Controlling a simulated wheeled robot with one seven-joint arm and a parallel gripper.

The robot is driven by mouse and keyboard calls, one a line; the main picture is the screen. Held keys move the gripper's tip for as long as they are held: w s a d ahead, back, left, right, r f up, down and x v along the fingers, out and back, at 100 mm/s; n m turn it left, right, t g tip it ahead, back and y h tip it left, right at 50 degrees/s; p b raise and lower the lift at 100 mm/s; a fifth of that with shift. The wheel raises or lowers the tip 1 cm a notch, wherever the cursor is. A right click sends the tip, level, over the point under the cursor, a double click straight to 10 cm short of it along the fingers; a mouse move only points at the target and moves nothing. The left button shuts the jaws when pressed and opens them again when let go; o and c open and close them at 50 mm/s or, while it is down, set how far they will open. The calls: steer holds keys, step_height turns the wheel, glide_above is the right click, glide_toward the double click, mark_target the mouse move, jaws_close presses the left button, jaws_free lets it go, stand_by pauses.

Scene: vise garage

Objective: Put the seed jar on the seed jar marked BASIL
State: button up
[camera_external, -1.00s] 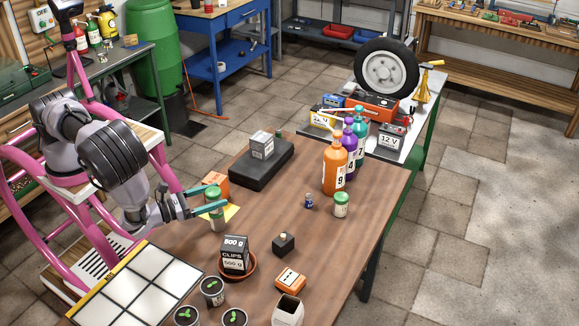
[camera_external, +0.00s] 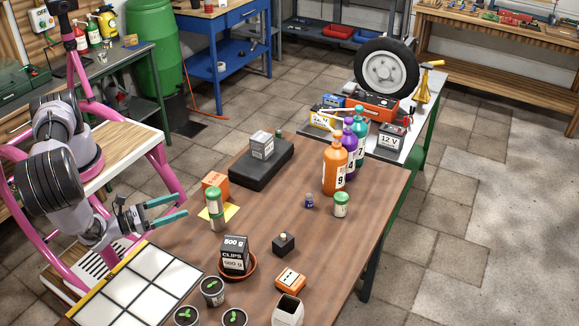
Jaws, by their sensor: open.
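Two green-lidded seed jars stand one on the other on the brown table. The upper jar (camera_external: 214,199) rests upright on the lower jar (camera_external: 216,221), at the table's left part. Their labels are too small to read, so I cannot tell which is marked BASIL. Another green-lidded jar (camera_external: 341,206) stands alone near the table's right side. My gripper (camera_external: 181,206) is open and empty, left of the stacked jars and apart from them, its teal fingers pointing toward them.
An orange box (camera_external: 215,183) and yellow paper (camera_external: 231,211) lie close to the stack. A black CLIPS box (camera_external: 236,253) sits in a clay dish in front. A white tiled panel (camera_external: 150,285) is at front left. The table's middle is fairly clear.

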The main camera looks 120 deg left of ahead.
steer(key=s+d+r+n+h, duration=0.1)
steer(key=r+n+h, duration=0.3)
steer(key=r, duration=0.9)
steer(key=s+d+r+n+g+h, duration=0.1)
steer(key=s+r+n+h, duration=0.3)
steer(key=r+n, duration=0.5)
steer(key=s+d+r+n+g+h, duration=0.1)
steer(key=r+n+h, duration=0.4)
steer(key=r, duration=1.2)
steer(key=shift+s+d+n, duration=0.45)
steer(key=shift+s+n, duration=0.3)
steer(key=shift+n, duration=0.25)
